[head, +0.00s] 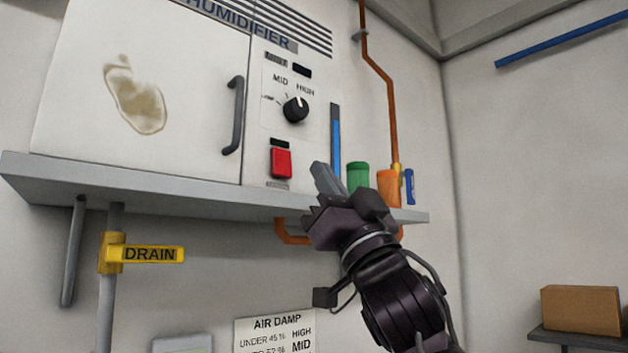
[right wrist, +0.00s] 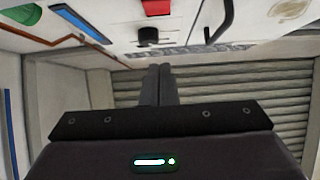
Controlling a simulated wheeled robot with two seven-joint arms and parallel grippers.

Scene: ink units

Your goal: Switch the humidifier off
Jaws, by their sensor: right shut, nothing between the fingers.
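The humidifier (head: 200,95) is a white cabinet on a grey shelf. Its front carries a red switch (head: 281,163) and, above it, a black knob (head: 295,109) whose white mark points up towards HIGH. The red switch also shows at the top of the right wrist view (right wrist: 157,7), with the knob (right wrist: 148,36) below it. My right gripper (head: 322,178) is shut and empty. In the head view its fingertips appear just right of and slightly below the red switch; I see no contact. My left gripper is not in view.
A green cylinder (head: 358,176) and an orange one (head: 388,188) stand on the shelf (head: 150,188) right of my fingers. A door handle (head: 236,115) sticks out left of the switch. A yellow DRAIN lever (head: 150,254) is below. A brown box (head: 580,310) sits far right.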

